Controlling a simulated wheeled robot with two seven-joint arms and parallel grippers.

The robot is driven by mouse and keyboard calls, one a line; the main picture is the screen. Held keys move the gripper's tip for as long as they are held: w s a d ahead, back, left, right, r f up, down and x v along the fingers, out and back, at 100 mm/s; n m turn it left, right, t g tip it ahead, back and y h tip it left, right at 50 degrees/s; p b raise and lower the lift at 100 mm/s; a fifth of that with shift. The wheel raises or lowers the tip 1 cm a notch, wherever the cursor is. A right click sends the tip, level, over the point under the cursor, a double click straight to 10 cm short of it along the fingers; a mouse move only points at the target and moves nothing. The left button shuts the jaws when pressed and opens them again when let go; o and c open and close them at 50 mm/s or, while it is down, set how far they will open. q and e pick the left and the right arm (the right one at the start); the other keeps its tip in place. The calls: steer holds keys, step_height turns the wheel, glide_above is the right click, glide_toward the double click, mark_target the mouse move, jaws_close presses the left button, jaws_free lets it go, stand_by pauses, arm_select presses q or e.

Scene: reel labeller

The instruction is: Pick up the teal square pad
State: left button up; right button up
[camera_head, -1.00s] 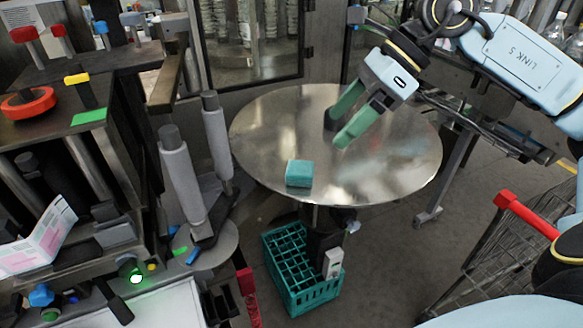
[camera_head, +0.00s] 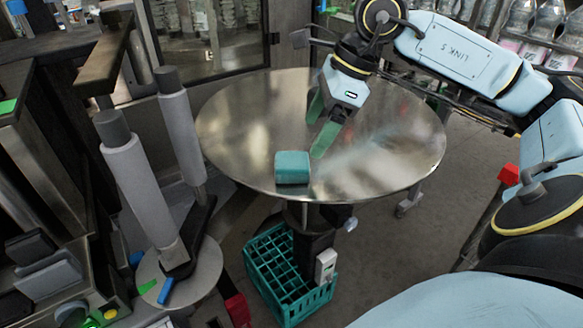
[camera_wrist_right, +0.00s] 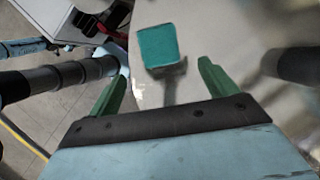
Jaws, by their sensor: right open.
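The teal square pad (camera_head: 292,167) lies on the round metal table (camera_head: 385,165), close to its front edge in the head view. My right gripper (camera_head: 313,135) is above the table, behind and slightly right of the pad, with its green fingers apart and nothing between them. In the right wrist view the pad (camera_wrist_right: 157,46) lies ahead of the open fingers (camera_wrist_right: 160,80), roughly in line with the gap and apart from them. My left gripper is not in view.
A teal crate (camera_head: 290,275) stands on the floor below the table. Two grey rollers (camera_head: 140,175) rise left of the table. A trolley with a red handle (camera_head: 508,175) is at the right. The tabletop around the pad is clear.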

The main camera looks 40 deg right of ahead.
mark_target(295, 160)
steer(key=x, duration=0.3)
steer(key=shift+w, duration=0.15)
steer(key=x, duration=0.2)
steer(key=p+x, duration=0.1)
steer(key=x, duration=0.2)
steer(key=shift+w+a, duration=0.1)
steer(key=shift+a, duration=0.2)
steer(key=c, duration=1.1)
steer(key=shift+o, duration=0.2)
step_height(295, 160, up, 10)
steer(key=shift+p, duration=0.45)
